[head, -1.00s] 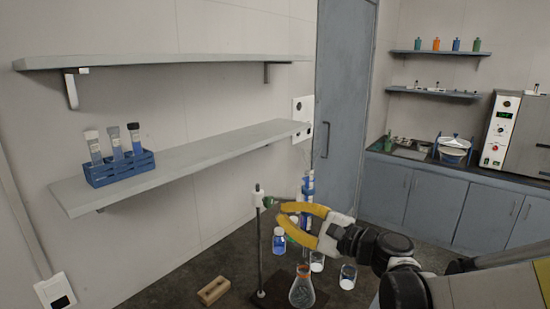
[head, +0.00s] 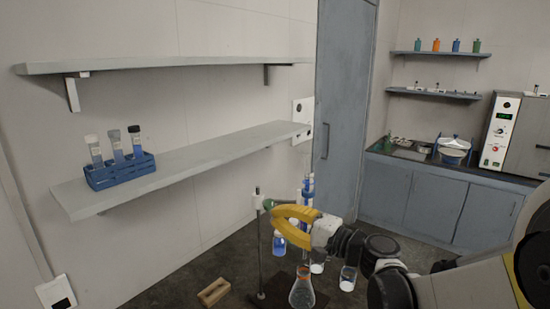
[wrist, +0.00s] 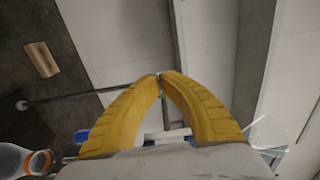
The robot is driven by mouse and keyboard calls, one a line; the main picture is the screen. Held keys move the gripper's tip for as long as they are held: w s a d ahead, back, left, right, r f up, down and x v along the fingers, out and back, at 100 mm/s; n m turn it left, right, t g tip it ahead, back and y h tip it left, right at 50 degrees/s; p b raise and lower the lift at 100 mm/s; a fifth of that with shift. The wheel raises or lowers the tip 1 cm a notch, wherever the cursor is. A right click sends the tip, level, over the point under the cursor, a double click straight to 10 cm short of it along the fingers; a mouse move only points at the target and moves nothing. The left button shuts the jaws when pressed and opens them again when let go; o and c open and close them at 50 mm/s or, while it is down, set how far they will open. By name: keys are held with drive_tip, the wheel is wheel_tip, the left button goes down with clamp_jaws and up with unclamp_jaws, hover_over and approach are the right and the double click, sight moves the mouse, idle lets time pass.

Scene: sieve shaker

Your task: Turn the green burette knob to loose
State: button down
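My gripper (head: 274,212) has yellow fingers. In the head view it is beside the stand's pole, in front of the burette. The wrist view shows the fingertips (wrist: 160,76) brought together, with a small green bit (wrist: 162,98) just behind them; I cannot tell whether anything is pinched. The burette (head: 308,186), with blue in its upper part, stands upright behind the gripper; its lower part is hidden. A green clamp piece (head: 268,203) reaches from the stand pole (head: 259,238) toward it. I cannot make out the green knob for certain.
A wooden block (head: 214,291) lies at left. A shelf (head: 190,165) with a blue tube rack (head: 119,172) is on the wall.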

sight(267, 210)
drive_tip(key=x, duration=0.3)
drive_tip(key=shift+w+a, duration=0.25)
drive_tip(key=shift+a, duration=0.05)
drive_tip(key=shift+w+d, duration=0.15)
drive_tip(key=shift+w, duration=0.05)
idle(0.6)
drive_tip(key=shift+f+b, duration=0.35)
drive_tip(key=shift+b, duration=0.7)
drive_tip(key=shift+s, duration=0.1)
drive_tip(key=v, duration=0.6)
drive_tip(key=shift+s+a, duration=0.25)
idle(0.4)
